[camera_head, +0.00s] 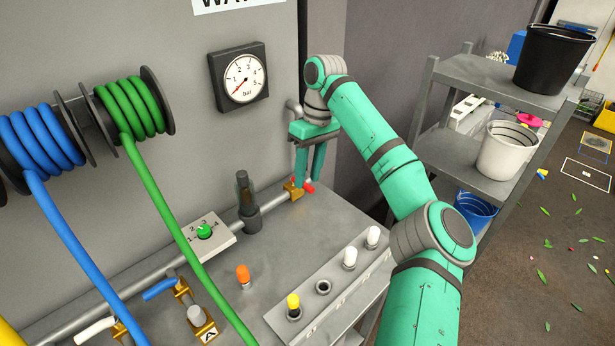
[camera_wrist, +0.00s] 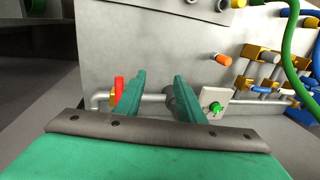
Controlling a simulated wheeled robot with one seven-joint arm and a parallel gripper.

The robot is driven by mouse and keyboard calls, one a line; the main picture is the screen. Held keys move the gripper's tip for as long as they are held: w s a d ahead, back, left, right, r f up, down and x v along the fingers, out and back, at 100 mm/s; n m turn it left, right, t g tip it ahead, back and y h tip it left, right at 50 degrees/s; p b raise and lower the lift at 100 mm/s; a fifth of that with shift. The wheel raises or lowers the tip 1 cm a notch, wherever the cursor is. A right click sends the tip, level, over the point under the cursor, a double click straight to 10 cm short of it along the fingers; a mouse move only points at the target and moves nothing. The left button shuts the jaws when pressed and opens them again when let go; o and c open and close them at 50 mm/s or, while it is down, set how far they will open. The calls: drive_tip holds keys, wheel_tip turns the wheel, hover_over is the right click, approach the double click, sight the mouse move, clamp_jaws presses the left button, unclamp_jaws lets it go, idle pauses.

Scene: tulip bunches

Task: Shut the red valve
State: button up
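The red valve (camera_head: 309,187) has a small red handle on a brass body (camera_head: 292,190) at the right end of the grey pipe. In the wrist view the red handle (camera_wrist: 118,88) stands upright just left of my left finger, which partly hides its side. My gripper (camera_head: 307,180) points down at the valve, and its fingers hide part of the handle in the head view. In the wrist view my gripper (camera_wrist: 159,78) is open, with a clear gap between its fingers. The red handle is not between them there; contact with the finger cannot be told.
A dark upright fitting (camera_head: 247,195) stands on the pipe left of my gripper. Further left are a green dial (camera_head: 204,231), an orange knob (camera_head: 243,274), a blue-handled valve (camera_head: 160,289) and hanging hoses. A pressure gauge (camera_head: 239,77) is on the wall. A shelf (camera_head: 447,125) with buckets stands right.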

drive_tip(key=s, duration=0.1)
drive_tip(key=s+r, duration=0.1)
drive_tip(key=s, duration=0.1)
drive_tip(key=shift+s+r, duration=0.1)
drive_tip(key=shift+r, duration=0.1)
drive_tip(key=shift+a, duration=0.1)
